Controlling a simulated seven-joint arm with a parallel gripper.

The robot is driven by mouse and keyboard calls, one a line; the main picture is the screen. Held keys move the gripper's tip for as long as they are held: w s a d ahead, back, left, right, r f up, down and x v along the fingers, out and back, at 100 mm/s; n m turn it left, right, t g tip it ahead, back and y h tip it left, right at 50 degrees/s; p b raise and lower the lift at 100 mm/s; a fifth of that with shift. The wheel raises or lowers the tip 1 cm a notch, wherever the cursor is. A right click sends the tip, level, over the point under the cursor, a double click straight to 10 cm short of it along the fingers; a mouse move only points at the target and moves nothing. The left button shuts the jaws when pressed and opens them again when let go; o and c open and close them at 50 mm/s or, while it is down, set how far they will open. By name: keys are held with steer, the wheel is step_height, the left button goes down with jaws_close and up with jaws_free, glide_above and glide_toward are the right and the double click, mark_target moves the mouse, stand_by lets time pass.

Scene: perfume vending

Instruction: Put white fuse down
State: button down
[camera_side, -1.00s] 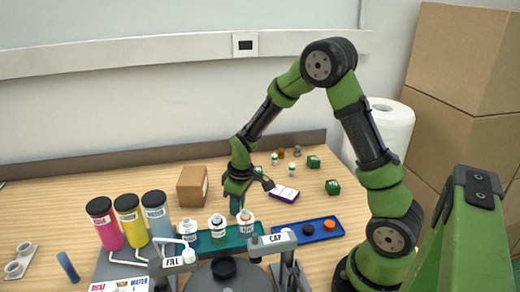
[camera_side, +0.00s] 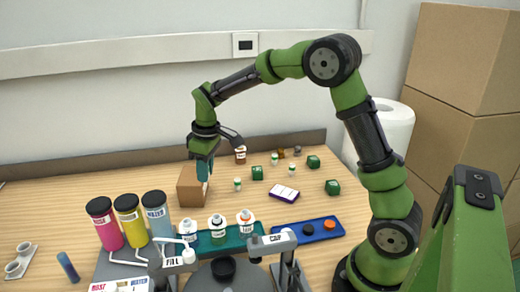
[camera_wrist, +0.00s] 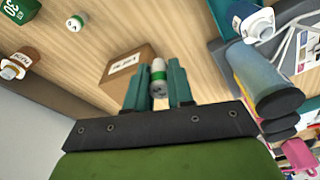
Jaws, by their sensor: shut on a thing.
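My gripper (camera_side: 203,172) is raised in front of the brown cardboard box in the side view. In the wrist view my gripper (camera_wrist: 159,88) has its two teal fingers shut on a small white fuse (camera_wrist: 158,66) with a green band and a grey end. The held fuse is mostly hidden by the fingers in the side view. Similar small white-and-green pieces stand on the table, one right of the box (camera_side: 237,184) and others further right (camera_side: 274,159).
The cardboard box (camera_side: 188,190) is close to my gripper. A brown bottle (camera_side: 240,156) and green boxes (camera_side: 332,187) stand to the right. The teal tray (camera_side: 205,243) with bottles, blue tray (camera_side: 290,230) and colored dispensers (camera_side: 130,215) are in front. Bare table lies between.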

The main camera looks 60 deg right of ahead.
glide_above(184, 182)
steer(key=shift+s+f, duration=0.25)
steer(key=shift+f, duration=1.95)
steer(key=shift+f, duration=0.1)
steer(key=c, duration=1)
jaws_free()
